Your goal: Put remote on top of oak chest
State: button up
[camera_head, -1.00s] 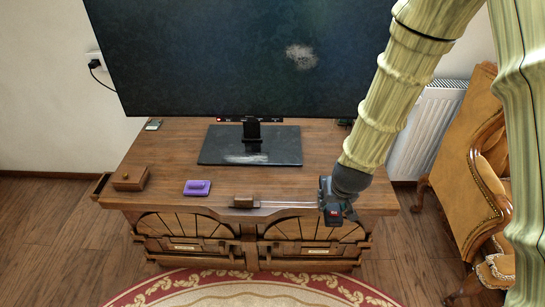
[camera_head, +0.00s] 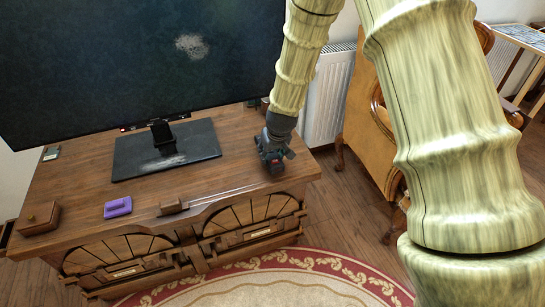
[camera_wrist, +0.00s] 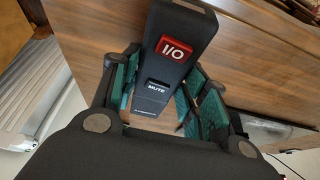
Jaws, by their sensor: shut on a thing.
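The remote (camera_wrist: 178,50) is black, with a red I/O button and a MUTE key. It fills the middle of the wrist view, between the green-lined fingers of my gripper (camera_wrist: 165,92), which is shut on it. In the head view my gripper (camera_head: 273,152) is at the right end of a large wooden cabinet (camera_head: 235,185), with the remote's red button (camera_head: 277,168) showing. I cannot tell the remote's height above the cabinet top. A small wooden box with a knob (camera_head: 38,218) sits on the cabinet's left end; I cannot tell whether it or the cabinet is the oak chest.
A large television on a dark stand (camera_head: 165,150) occupies the cabinet's back. A purple object (camera_head: 118,207) and a small brown block (camera_head: 171,207) lie along the front edge. A leather chair (camera_head: 365,125) and a radiator (camera_head: 328,95) stand to the right.

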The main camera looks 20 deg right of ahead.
aim_at(274, 153)
jog(key=shift+w+d, duration=0.35)
jog(key=shift+w, duration=0.25)
jog(key=shift+f, duration=1.8)
jog(key=shift+f, duration=0.2)
jog(key=o, duration=1.1)
jog(key=shift+r, duration=0.45)
jog(key=v, duration=1.1)
jog(key=shift+s+r+p, duration=0.2)
jog(key=shift+p, duration=0.15)
